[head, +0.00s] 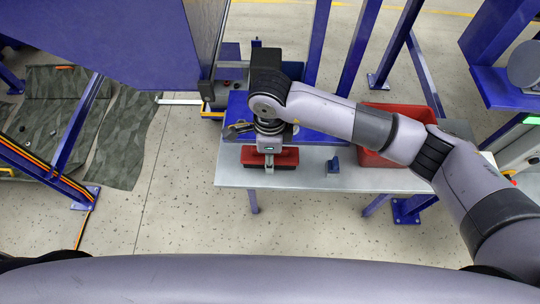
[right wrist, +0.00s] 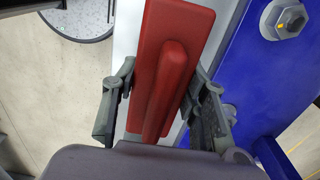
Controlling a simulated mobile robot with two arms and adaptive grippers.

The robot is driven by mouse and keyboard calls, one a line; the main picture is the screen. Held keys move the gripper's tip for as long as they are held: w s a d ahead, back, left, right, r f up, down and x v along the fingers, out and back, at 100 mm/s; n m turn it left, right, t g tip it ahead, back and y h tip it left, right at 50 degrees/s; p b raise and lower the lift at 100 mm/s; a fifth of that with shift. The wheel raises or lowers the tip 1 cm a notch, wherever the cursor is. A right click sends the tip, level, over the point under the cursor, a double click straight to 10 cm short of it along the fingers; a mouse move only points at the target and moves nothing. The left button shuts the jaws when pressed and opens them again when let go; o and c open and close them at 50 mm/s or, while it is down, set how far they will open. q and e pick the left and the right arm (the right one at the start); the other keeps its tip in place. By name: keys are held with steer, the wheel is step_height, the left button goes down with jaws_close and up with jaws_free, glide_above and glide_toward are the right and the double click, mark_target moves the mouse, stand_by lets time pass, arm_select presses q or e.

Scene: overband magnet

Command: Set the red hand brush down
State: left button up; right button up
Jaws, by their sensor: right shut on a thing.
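The red hand brush (head: 284,158) is at the front left part of the grey table (head: 320,180) in the head view, with dark bristles along its lower edge. My right gripper (head: 268,161) points down and is shut on the brush's raised grip. In the right wrist view the brush (right wrist: 176,50) runs lengthwise between the two fingers of my right gripper (right wrist: 163,105), one on each side of the grip. Whether the bristles touch the tabletop cannot be told. My left gripper is not in view.
A red bin (head: 378,158) stands right on the table, partly behind my right arm. A small blue block (head: 333,164) lies between brush and bin. A blue plate (head: 320,131) lies behind the brush. Blue posts rise behind the table.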

step_height(320, 180, down, 2)
steer(key=shift+f, duration=0.1)
steer(key=shift+f, duration=0.2)
steer(key=o, duration=1.1)
steer(key=shift+r, duration=0.1)
steer(key=shift+r, duration=0.1)
